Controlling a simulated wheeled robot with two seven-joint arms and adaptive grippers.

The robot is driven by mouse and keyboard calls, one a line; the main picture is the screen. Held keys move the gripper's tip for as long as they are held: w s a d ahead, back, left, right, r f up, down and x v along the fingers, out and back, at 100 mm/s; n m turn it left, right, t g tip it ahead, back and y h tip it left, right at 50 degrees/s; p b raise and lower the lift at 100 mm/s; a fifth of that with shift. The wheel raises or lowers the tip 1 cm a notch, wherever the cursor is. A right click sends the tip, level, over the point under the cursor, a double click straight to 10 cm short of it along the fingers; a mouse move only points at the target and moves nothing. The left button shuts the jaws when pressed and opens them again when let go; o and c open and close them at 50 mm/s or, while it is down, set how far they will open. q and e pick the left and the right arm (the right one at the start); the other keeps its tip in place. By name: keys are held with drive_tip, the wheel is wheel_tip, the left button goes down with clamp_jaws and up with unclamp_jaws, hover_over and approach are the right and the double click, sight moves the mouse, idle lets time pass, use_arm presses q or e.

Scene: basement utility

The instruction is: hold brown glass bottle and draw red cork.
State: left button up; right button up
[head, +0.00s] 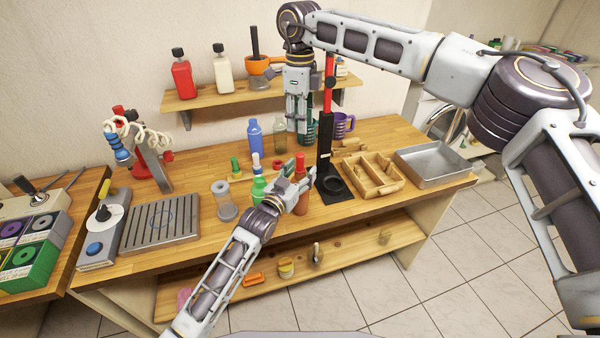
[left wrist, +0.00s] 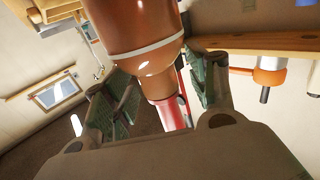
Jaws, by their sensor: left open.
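The brown glass bottle (head: 301,206) stands upright on the wooden workbench, partly covered by my left gripper. Its red cork (head: 300,163) shows above the gripper. My left gripper (head: 297,188) is open at the bottle's upper part. In the left wrist view, the brown bottle (left wrist: 145,28), with a pale band, narrows between the two open fingers (left wrist: 160,95); contact is not clear. Red shows beyond the neck. My right gripper (head: 297,116) points down above the bench, behind and above the bottle; its finger gap is too small to judge.
A black stand with a red upright (head: 325,160) is close right of the bottle. A green bottle (head: 258,186) stands left, a blue bottle (head: 254,137) behind. A wooden divided tray (head: 372,180) and metal tray (head: 434,166) lie right. A slotted metal plate (head: 160,224) lies left.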

use_arm(q)
drive_tip(key=shift+c, duration=0.2)
clamp_jaws()
idle(0.8)
